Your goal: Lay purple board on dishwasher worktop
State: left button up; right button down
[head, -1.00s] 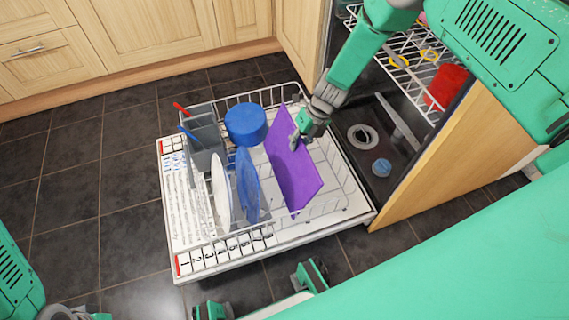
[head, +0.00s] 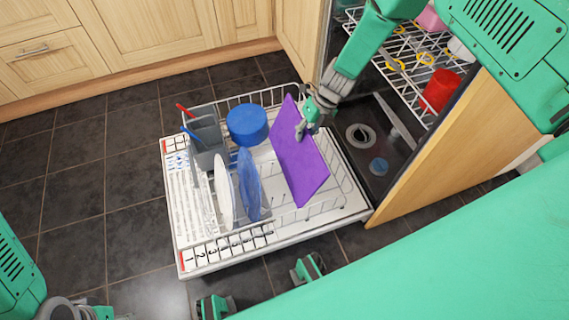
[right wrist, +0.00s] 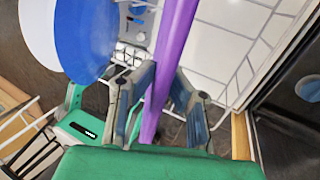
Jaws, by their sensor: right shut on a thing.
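The purple board (head: 299,158) stands tilted on edge in or just above the lower dishwasher rack. My right gripper (head: 303,132) is shut on its upper right edge. In the right wrist view the board (right wrist: 172,60) runs edge-on between the two fingers of my right gripper (right wrist: 160,105). Whether the board's lower edge touches the rack is unclear. The worktop over the dishwasher is hard to make out, as my own green body covers much of the right side. The left gripper's fingers cannot be made out clearly.
The pulled-out rack (head: 330,200) sits over the open dishwasher door (head: 200,262). It holds a white plate (head: 224,190), a blue plate (head: 249,183), a blue bowl (head: 247,125) and a grey cutlery basket (head: 207,140). A red cup (head: 441,90) stands on the upper rack (head: 400,70).

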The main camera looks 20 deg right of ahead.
jog(key=a+r+p+v, duration=0.1)
jog(key=a+p+v, duration=0.2)
jog(key=p+v, duration=0.8)
jog(key=v, duration=0.3)
jog(key=shift+r+p, duration=0.15)
jog(key=shift+p, duration=0.2)
jog(key=shift+w, duration=0.1)
